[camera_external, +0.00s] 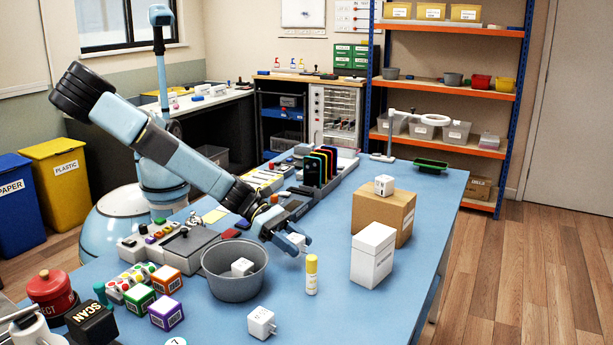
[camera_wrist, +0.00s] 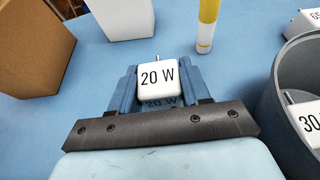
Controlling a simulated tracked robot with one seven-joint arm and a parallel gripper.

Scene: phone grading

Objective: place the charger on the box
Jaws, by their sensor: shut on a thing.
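My gripper (camera_external: 303,246) is shut on a white charger (camera_external: 296,240), held above the blue table beside the grey bowl. In the wrist view the charger reads "20 W" (camera_wrist: 159,77) and sits between the two blue fingers (camera_wrist: 157,92), its metal prongs pointing away. A brown cardboard box (camera_external: 395,221) stands to the right, with another white charger (camera_external: 384,185) on top. A white box (camera_external: 372,257) stands in front of it, apart from my gripper. Both boxes also show at the upper left of the wrist view, the brown one (camera_wrist: 32,50) partly cut off.
The grey bowl (camera_external: 233,284) holds a white charger (camera_external: 242,267), marked "30" in the wrist view. A yellow-capped stick (camera_external: 311,275) stands between gripper and white box. Another charger (camera_external: 261,323) lies at the front. The table (camera_external: 340,315) is clear at front right.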

